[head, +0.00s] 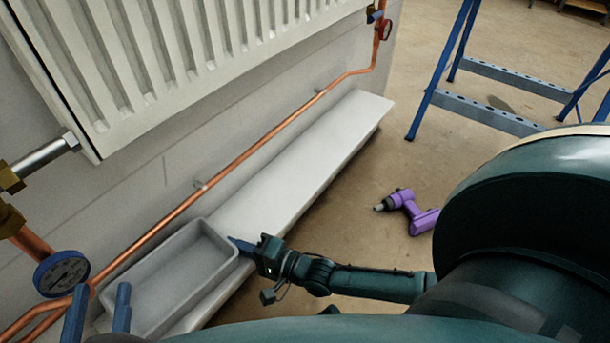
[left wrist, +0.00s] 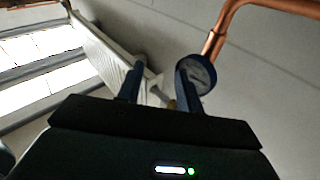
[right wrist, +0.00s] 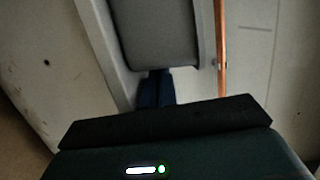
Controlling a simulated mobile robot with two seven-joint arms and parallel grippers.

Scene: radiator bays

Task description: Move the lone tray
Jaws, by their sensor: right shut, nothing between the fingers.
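The grey tray (head: 182,272) is empty and sits on the near end of the white ledge (head: 300,163) below the radiator. It also shows at the top of the right wrist view (right wrist: 155,35). My right gripper (head: 236,243) is shut and empty, its fingertips at the right end of the tray's rim; I cannot tell if they touch. Its fingers lie together in the right wrist view (right wrist: 156,85). My left gripper (head: 98,309) is open and empty near the tray's left end, with its fingers apart in the left wrist view (left wrist: 156,82).
A copper pipe (head: 250,152) runs along the wall just behind the tray. A dial gauge (head: 61,273) is close to my left gripper. The radiator (head: 180,50) hangs above. The far ledge is clear.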

